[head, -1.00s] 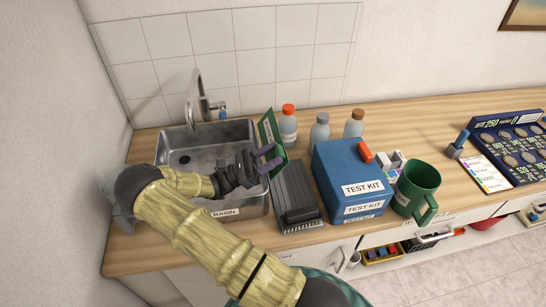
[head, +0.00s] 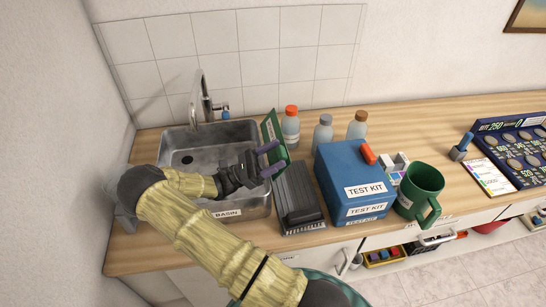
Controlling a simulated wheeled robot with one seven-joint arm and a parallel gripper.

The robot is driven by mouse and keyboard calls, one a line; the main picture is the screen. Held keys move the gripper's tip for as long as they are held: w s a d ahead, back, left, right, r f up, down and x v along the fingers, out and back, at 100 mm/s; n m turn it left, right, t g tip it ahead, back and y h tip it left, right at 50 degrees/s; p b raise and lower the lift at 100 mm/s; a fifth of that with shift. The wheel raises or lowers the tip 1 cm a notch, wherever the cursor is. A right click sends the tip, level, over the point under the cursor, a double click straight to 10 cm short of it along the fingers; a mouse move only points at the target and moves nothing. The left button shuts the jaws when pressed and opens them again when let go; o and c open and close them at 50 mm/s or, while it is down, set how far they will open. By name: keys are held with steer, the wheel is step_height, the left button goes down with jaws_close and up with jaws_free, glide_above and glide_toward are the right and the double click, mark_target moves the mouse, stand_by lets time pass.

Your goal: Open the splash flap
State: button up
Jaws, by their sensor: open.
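The splash flap is a green panel (head: 270,132) standing tilted up at the right edge of the metal basin (head: 227,213). A pale label shows on its face. My gripper (head: 271,159) is open, its two purple fingertips at the flap's lower part. One fingertip is above and one below, both overlapping the panel in the picture. I cannot tell whether they touch it. My arm reaches over the basin from the front and hides part of it.
A dark ridged unit (head: 298,200) lies right of the basin. Bottles (head: 290,128) stand behind it. A blue test kit box (head: 352,180) and a green mug (head: 420,188) stand further right. A faucet (head: 205,95) rises behind the basin.

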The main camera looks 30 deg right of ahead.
step_height(320, 180, up, 10)
steer(key=shift+f+b, duration=0.2)
steer(key=shift+b, duration=0.25)
steer(key=shift+w, duration=0.1)
stand_by(0.3)
